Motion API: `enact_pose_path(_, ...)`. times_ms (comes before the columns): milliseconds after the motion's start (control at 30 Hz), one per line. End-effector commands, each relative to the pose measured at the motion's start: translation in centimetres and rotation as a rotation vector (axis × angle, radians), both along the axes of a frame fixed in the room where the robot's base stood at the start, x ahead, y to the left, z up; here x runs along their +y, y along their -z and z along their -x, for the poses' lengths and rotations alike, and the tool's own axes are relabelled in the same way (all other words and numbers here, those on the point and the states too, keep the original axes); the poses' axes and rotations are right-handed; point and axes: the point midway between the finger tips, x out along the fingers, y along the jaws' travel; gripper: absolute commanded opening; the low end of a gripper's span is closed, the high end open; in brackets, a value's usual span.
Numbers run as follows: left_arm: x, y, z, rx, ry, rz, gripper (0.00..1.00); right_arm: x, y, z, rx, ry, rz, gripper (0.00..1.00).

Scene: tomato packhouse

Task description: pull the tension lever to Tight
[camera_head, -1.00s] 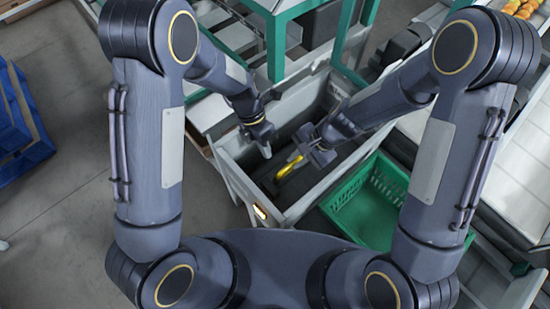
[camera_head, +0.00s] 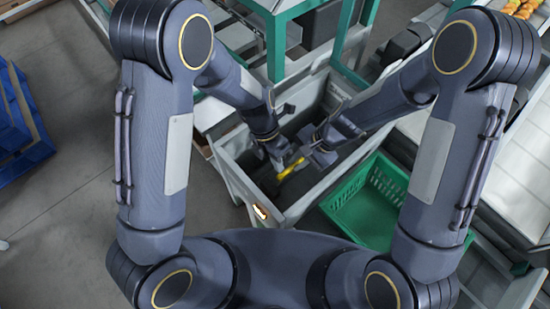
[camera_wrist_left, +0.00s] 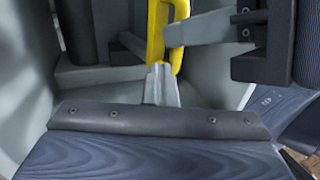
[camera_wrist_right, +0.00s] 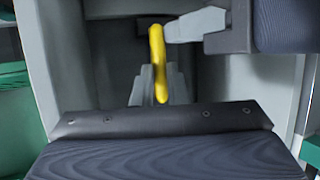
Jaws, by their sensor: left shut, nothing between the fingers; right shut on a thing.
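A yellow handle-like piece (camera_head: 291,170) is inside the grey open-topped housing (camera_head: 233,177). It also shows in the left wrist view (camera_wrist_left: 155,35) and the right wrist view (camera_wrist_right: 156,50). I cannot tell whether it is the tension lever; no Tight mark is readable. My right gripper (camera_head: 304,158) is shut on the yellow piece at its right side. My left gripper (camera_head: 279,164) is shut and empty, close to the yellow piece's left end. Its fingertips (camera_wrist_left: 160,80) lie just below the yellow piece in the left wrist view; contact is unclear.
A green crate (camera_head: 366,213) stands right of the housing. Green frame posts (camera_head: 277,50) rise behind. Blue pallets (camera_head: 18,125) are at the far left, with clear floor between.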

Motion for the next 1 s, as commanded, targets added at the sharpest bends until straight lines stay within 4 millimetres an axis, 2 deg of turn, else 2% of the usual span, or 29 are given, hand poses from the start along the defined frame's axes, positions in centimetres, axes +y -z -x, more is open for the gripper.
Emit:
enact_pose_path(33, -0.7, 0.0, 0.7, 0.018, 0.009, 0.010, 0.00, 0.5, -0.1, -0.4, -0.010, -0.001, -0.007, 0.00)
enact_pose_path(133, -0.7, 0.0, 0.8, 0.021, 0.009, 0.011, 0.00, 0.6, -0.2, -0.5, -0.013, 0.000, -0.009, 0.00)
enact_pose_path(167, -0.8, 0.0, 0.8, 0.022, 0.009, 0.012, 0.00, 0.7, -0.2, -0.5, -0.015, 0.001, -0.009, 0.14)
enact_pose_path(333, -0.8, -0.1, 0.9, 0.023, 0.010, 0.012, 0.00, 0.7, -0.3, -0.6, -0.017, 0.001, -0.010, 0.34)
enact_pose_path(667, -0.7, -0.2, 0.8, 0.021, 0.009, 0.011, 0.00, 0.2, -1.0, -0.7, -0.020, 0.002, -0.009, 0.34)
enact_pose_path(767, -0.6, -0.2, 0.7, 0.019, 0.009, 0.011, 0.00, -0.5, -2.4, -0.9, -0.023, 0.003, -0.009, 0.34)
enact_pose_path(1000, -0.5, -0.1, 0.6, 0.016, 0.006, 0.009, 0.00, -2.9, -6.9, -1.2, -0.020, 0.002, -0.011, 0.34)
